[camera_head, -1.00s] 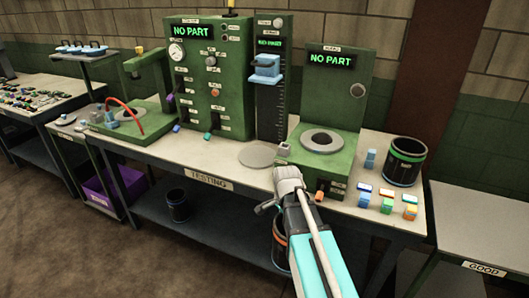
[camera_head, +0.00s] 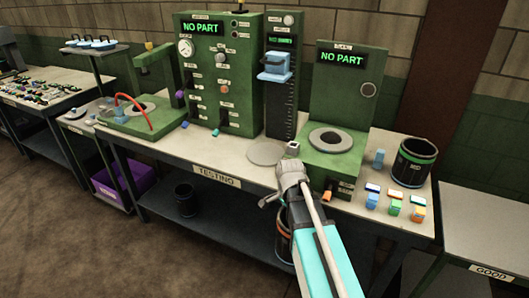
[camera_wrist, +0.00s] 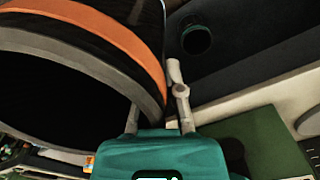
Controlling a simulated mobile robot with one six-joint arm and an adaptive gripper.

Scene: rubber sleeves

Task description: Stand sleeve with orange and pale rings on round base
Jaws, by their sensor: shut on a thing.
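The sleeve is a wide black tube with an orange ring (camera_wrist: 110,28) and a pale grey ring, large at the upper left of the wrist view. My gripper (camera_wrist: 158,108) is shut on its wall, one finger on each side. In the head view the sleeve (camera_head: 283,241) hangs in front of the table edge, partly hidden behind my arm. My fingertips are hidden there. A flat pale round disc (camera_head: 267,152) lies on the table top. Right of it, a green stand (camera_head: 346,91) has a grey round seat (camera_head: 331,140) with a dark centre. Both look empty.
Green testing machines (camera_head: 221,72) stand behind. A dark pot (camera_head: 186,199) stands on the lower shelf.

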